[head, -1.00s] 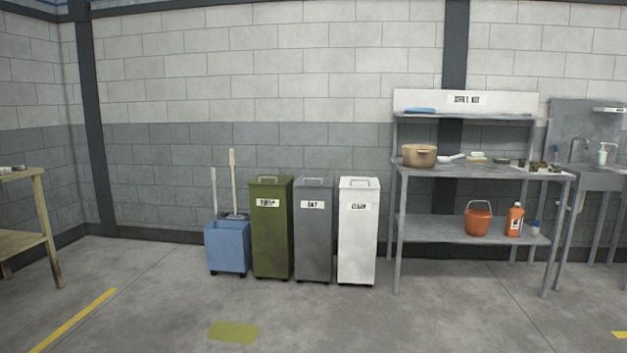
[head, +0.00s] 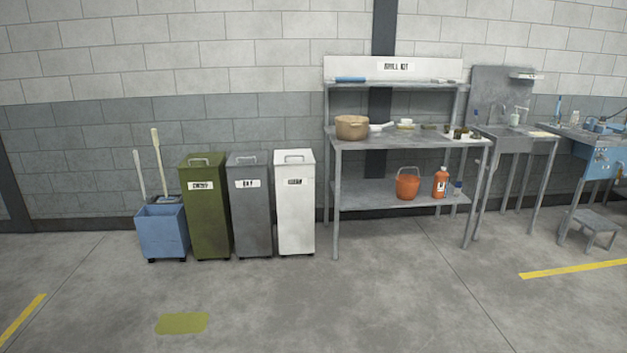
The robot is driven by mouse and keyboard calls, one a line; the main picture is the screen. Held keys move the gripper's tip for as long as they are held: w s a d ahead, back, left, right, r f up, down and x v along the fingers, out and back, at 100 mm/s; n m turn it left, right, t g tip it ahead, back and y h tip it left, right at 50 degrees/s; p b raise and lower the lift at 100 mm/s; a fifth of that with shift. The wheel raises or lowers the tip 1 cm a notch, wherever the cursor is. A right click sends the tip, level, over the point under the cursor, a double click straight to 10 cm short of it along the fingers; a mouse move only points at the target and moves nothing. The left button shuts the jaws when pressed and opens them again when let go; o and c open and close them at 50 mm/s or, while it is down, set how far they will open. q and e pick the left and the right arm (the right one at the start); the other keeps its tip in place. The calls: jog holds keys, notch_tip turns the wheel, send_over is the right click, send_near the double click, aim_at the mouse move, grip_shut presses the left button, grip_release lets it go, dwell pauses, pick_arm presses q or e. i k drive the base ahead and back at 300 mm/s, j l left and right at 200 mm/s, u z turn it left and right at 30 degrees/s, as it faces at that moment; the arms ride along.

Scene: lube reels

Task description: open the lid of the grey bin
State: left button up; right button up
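The grey bin (head: 250,212) stands upright against the back wall, between a green bin and a white bin. Its lid (head: 248,159) is shut, with a handle on top and a white label on the front below it. The bin is across open floor from me. Neither of my grippers shows in the head view.
The green bin (head: 207,218) and the white bin (head: 295,212) stand close on either side of the grey one. A blue mop bucket (head: 162,232) is at the far left. A metal shelf table (head: 360,195) stands to the right, with a sink (head: 513,140) beyond. The floor in front (head: 290,305) is clear.

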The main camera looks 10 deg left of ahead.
aim_at(248, 155)
jog(key=i+j+u, duration=0.55)
jog(key=i+u, duration=0.2)
jog(key=i+j+u, duration=0.15)
jog(key=i+u, duration=0.25)
jog(key=i+z, duration=0.15)
jog(key=i, duration=0.35)
jog(key=i+j+z, duration=0.15)
jog(key=i, duration=0.4)
jog(key=i+l+z, duration=0.1)
jog(key=i+z, duration=0.25)
jog(key=i, duration=0.4)
jog(key=i+z, duration=0.3)
jog(key=i, duration=0.4)
